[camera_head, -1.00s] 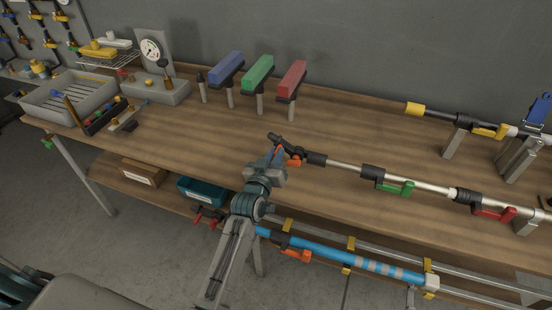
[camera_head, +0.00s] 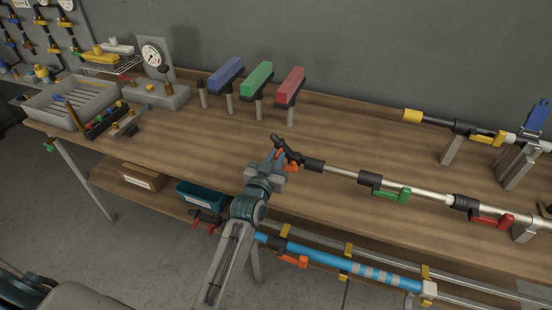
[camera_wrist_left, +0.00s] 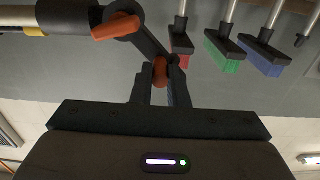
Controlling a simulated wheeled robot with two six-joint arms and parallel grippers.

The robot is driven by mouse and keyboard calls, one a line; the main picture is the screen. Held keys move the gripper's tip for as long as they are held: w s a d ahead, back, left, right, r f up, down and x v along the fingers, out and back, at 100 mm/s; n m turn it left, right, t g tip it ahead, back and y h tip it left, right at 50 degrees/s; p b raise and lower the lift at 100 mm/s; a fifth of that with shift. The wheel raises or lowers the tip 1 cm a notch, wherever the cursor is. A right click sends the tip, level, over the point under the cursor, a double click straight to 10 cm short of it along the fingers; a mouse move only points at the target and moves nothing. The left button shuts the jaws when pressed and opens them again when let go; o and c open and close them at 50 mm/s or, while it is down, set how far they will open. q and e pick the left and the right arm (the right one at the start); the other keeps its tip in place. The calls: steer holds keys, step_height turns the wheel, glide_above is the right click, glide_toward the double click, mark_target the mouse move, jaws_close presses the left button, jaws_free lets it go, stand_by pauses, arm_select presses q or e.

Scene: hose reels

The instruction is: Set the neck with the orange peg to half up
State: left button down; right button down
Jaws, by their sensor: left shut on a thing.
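A silver telescopic pole (camera_head: 341,171) runs along the front of the bench. Its left end carries a short black neck (camera_head: 288,151), which bends at a joint away from the pole's line. Next to the joint is an orange lever (camera_head: 291,168). My left gripper (camera_head: 278,157) is at the neck's free end, shut on the orange peg (camera_wrist_left: 160,70). In the left wrist view the black neck (camera_wrist_left: 150,43) slants down from the joint to the peg between my fingers. The orange lever (camera_wrist_left: 115,27) shows beside the joint. My right gripper is out of view.
Green (camera_head: 391,195) and red (camera_head: 492,221) levers sit further along the pole. A second pole with a yellow end (camera_head: 413,115) lies behind. Blue, green and red brushes (camera_head: 258,79) stand at the back. A blue pole (camera_head: 340,263) hangs below the front edge. The middle of the bench is clear.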

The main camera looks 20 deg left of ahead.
arm_select(q)
steer(key=c, duration=1.4)
jaws_free()
steer(key=s+b, duration=0.3)
steer(key=s, duration=0.8)
steer(key=shift+a, duration=0.15)
